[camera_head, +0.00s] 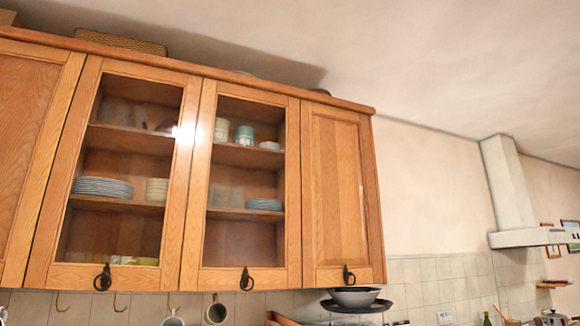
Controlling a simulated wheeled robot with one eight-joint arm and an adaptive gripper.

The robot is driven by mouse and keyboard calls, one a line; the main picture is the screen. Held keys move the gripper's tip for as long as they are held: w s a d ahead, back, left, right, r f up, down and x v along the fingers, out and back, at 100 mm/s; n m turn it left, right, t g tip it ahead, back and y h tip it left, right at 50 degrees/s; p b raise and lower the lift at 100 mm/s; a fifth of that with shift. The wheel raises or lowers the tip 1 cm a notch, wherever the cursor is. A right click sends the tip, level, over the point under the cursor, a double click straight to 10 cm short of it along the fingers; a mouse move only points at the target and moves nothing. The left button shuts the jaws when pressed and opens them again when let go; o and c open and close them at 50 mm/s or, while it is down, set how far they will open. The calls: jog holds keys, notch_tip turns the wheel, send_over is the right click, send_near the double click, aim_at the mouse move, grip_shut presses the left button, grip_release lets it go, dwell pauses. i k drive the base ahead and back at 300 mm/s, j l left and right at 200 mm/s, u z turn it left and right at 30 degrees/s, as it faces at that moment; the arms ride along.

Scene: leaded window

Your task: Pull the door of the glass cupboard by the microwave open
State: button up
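A wooden wall cupboard has two glass doors side by side, a left glass door (190,150) and a right glass door (292,170). Both look shut. Each has a dark ring handle at its bottom edge, the left handle (103,278) and the right handle (246,280). Stacked plates, cups and bowls show behind the panes. No microwave shows in this view, so I cannot tell which glass door is by it. My gripper is not in view.
A solid wooden door (338,190) with its own handle is right of the glass doors, and another (30,130) is at far left. Mugs (216,311) hang below. A grey bowl (355,296) sits lower right. A range hood (515,200) is at right.

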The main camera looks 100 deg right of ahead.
aim_at(193, 277)
jog(key=z, duration=3)
jog(key=l, duration=0.1)
